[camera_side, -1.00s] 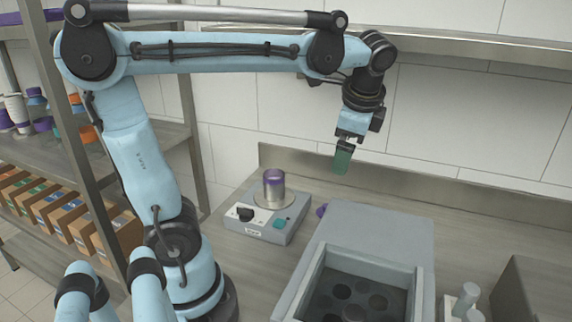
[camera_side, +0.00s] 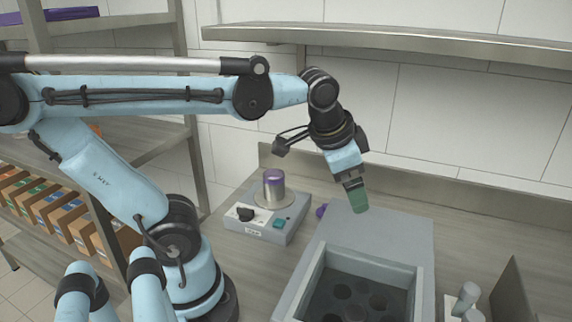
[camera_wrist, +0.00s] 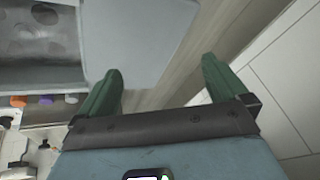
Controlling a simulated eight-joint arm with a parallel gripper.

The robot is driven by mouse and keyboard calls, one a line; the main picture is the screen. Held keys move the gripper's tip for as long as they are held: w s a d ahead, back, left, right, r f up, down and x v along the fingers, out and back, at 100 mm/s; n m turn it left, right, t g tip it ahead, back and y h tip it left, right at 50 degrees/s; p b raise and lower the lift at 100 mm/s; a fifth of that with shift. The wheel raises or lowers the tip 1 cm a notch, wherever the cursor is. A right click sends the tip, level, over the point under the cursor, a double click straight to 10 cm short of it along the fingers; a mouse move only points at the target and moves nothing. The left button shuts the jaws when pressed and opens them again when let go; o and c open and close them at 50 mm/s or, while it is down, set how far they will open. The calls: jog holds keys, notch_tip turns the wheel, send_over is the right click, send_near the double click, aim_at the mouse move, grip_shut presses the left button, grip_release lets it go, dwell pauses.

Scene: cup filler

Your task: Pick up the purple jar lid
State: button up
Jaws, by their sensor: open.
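A small purple piece (camera_side: 321,211), which looks like the jar lid, shows on the counter between the hot-plate-like device and the grey box; the box partly hides it. A metal jar with a purple top (camera_side: 274,180) stands on the device. My gripper (camera_side: 357,207) has green fingers and hangs tilted above the back of the grey box, right of the purple piece and apart from it. In the wrist view my gripper (camera_wrist: 162,66) has its fingers wide apart with nothing between them.
The grey box (camera_side: 395,225) has an open well with round holes. The device (camera_side: 262,236) has a knob and teal button. A wall shelf (camera_side: 430,42) runs above. A grey cylinder (camera_side: 468,293) stands at lower right. Boxes (camera_side: 60,215) fill the left rack.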

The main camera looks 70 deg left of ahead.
jog(key=f+n, duration=0.1)
jog(key=s+f+n+t, duration=0.1)
jog(key=f, duration=0.1)
jog(key=d+f+n+t+h, duration=0.1)
jog(key=shift+s+f, duration=0.2)
jog(key=shift+f, duration=0.1)
jog(key=shift+c, duration=0.8)
jog(key=shift+d+f, duration=0.1)
jog(key=shift+f, duration=0.05)
jog(key=shift+c, duration=1.1)
jog(key=c, duration=0.5)
